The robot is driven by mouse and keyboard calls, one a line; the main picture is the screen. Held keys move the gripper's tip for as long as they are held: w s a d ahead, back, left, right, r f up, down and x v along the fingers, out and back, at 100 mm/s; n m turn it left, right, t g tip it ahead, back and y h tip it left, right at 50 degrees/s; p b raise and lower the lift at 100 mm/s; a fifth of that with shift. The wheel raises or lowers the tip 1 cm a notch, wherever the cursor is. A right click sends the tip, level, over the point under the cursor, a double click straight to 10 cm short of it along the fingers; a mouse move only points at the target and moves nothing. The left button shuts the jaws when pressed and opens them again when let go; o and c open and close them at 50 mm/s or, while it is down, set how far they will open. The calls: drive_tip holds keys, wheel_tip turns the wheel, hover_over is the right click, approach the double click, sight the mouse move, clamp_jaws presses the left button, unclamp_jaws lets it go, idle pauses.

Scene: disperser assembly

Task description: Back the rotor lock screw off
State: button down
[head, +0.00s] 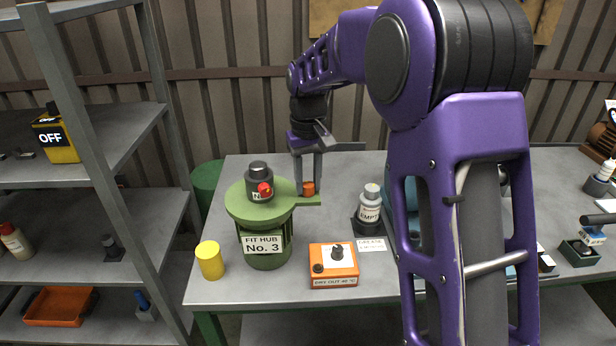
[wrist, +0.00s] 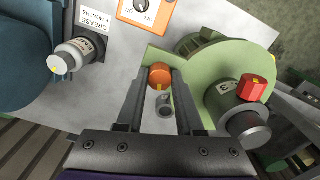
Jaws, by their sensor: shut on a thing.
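The green fixture (head: 240,210), labelled FIT HUB No. 3, stands on the bench. On it sits a dark grey cylindrical part (head: 258,172) with a red knob (head: 265,190) on its side; the knob also shows in the wrist view (wrist: 256,89). My gripper (head: 308,186) is at the fixture's right-hand tab, shut on a small orange cylinder (wrist: 160,76). A small grey cylinder (wrist: 165,106) lies between my fingers in the wrist view. My gripper is apart from the red knob. I cannot tell which piece is the rotor lock screw.
An orange DRY OUT box (head: 334,266) with dark knobs and a yellow cylinder (head: 209,260) stand before the fixture. A bottle labelled EMPTY (head: 370,208) stands to its right. My arm hides part of the bench (head: 235,290). Shelves stand at left.

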sight(308, 185)
drive_tip(key=n, duration=0.6)
drive_tip(key=shift+n, duration=0.3)
drive_tip(key=n, duration=0.6)
idle(0.4)
drive_tip(key=c, duration=0.5)
unclamp_jaws()
drive_tip(key=shift+c, duration=0.2)
wheel_tip(308, 185, up, 18)
drive_tip(key=shift+f, duration=0.25)
